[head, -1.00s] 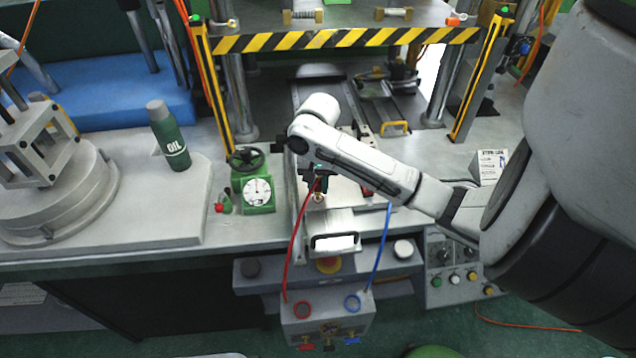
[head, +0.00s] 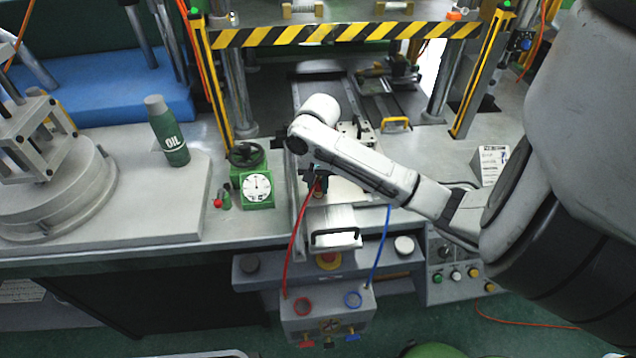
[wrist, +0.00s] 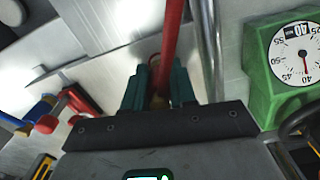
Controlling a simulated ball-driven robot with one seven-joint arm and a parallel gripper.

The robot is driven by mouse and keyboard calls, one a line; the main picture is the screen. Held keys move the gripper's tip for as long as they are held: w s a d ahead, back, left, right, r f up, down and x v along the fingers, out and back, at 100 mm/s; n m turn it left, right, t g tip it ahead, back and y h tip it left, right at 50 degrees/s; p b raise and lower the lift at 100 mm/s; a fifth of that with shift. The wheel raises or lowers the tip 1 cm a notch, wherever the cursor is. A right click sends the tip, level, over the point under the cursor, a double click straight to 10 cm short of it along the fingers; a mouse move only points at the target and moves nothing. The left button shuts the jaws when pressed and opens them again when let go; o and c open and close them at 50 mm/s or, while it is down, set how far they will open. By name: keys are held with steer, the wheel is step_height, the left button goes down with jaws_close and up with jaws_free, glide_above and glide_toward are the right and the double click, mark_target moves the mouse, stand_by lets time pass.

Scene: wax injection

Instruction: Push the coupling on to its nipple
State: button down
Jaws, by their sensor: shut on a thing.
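My gripper (head: 318,180) is over the mould plate at the front of the press, below my arm's wrist. In the wrist view its two green fingers (wrist: 158,88) are shut around the end of the red hose (wrist: 172,40). A bit of brass-coloured coupling (wrist: 158,103) shows between the fingers; most of it is hidden. The red hose also shows in the head view (head: 294,240), rising from the grey box to my gripper. The nipple cannot be made out, so I cannot tell whether the coupling touches it.
Red (wrist: 78,103) and blue (wrist: 42,110) fittings lie left in the wrist view. A blue hose (head: 381,250) runs from the grey box (head: 328,315) up behind my arm. A green dial gauge (head: 258,190) stands left of my gripper; a metal handle (head: 336,238) is in front.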

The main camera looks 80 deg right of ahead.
steer(key=shift+f, duration=0.4)
steer(key=c, duration=0.8)
jaws_free()
steer(key=shift+c, duration=0.2)
step_height(320, 180, up, 11)
steer(key=shift+f+p, duration=0.1)
steer(key=shift+p, duration=0.75)
